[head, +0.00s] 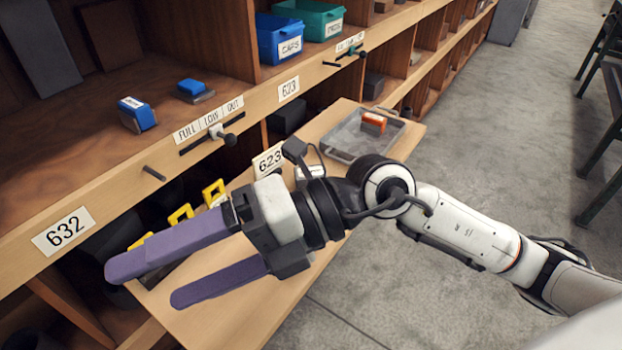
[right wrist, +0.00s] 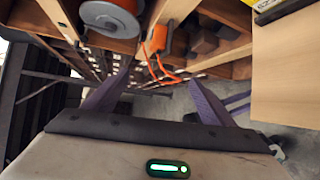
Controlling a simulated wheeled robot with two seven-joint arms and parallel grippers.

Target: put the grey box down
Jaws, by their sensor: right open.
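A shallow grey box (head: 345,150) with an open top rests at the far end of the pulled-out wooden board labelled 623; an orange-topped item (head: 374,122) sits in it. I cannot tell whether this is the task's grey box. A dark grey box (head: 287,116) also stands in the shelf opening behind that board. My right gripper (head: 148,283) has two long purple fingers, spread apart with nothing between them, over the near end of the board. The right wrist view also shows its fingers (right wrist: 155,98) apart and empty. My left gripper is not in view.
The pulled-out board (head: 235,312) juts from the shelving, with several yellow handles (head: 180,214) along its inner side. Two blue-topped items (head: 137,113) lie on the upper shelf, and blue (head: 281,38) and green (head: 312,17) bins stand beyond. Open floor (head: 500,130) lies right.

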